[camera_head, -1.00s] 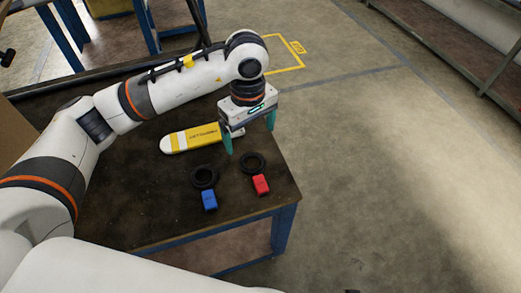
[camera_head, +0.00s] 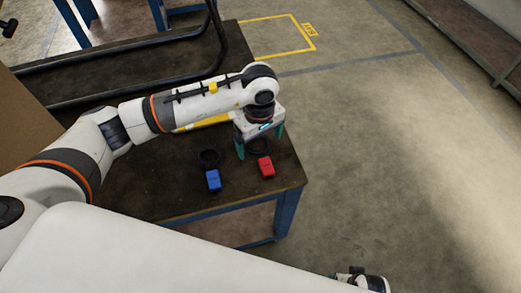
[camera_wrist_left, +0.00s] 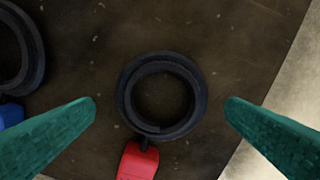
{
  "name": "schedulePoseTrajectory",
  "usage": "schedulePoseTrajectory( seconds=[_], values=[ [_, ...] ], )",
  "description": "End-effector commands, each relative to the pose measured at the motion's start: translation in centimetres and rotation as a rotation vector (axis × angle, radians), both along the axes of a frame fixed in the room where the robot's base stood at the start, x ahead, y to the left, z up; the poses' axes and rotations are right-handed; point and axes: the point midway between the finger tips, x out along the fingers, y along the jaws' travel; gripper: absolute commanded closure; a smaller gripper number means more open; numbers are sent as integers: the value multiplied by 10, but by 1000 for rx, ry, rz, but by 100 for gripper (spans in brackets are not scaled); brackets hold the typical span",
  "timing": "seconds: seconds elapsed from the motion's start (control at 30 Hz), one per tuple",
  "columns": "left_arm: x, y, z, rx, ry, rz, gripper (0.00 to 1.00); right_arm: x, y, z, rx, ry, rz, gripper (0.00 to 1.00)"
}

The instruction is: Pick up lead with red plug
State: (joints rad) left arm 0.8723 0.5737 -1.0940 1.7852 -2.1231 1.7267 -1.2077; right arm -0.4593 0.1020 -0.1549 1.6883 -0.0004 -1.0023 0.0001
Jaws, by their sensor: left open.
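The lead with the red plug is a black coiled cable (camera_head: 268,148) on the dark table, with its red plug (camera_head: 266,167) on the near side. In the left wrist view the black coil (camera_wrist_left: 125,95) lies in the middle, and the red plug (camera_wrist_left: 138,162) is cut off at the bottom edge. My left gripper (camera_head: 260,143) points down over the coil. Its green fingers are open, one on each side of the coil, apart from it, and nothing is held between them. My right gripper's fingers are not seen.
A second black coil (camera_head: 202,158) with a blue plug (camera_head: 214,180) lies just left. A yellow and white object (camera_head: 208,122) is partly hidden behind my left arm. The dark table (camera_head: 150,197) ends close to the right of the red lead. A cardboard box (camera_head: 28,130) stands at left.

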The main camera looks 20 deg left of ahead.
Motion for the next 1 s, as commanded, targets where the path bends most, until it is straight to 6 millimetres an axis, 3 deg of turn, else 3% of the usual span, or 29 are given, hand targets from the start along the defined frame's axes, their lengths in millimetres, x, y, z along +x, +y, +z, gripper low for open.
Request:
schedulePoseTrajectory(
  seconds=[0.27, 0.57, 0.83, 1.0],
  values=[
    [0, 0, -3, 0, -1, 0, 7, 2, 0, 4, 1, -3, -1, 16],
    [0, 0, -3, 1, -1, 0, 55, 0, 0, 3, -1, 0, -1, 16],
    [1, 0, 1, 0, -2, 0, 55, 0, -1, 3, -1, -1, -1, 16],
    [1, 0, 28, -1, -6, -1, 55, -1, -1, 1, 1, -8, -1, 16]
  ],
)
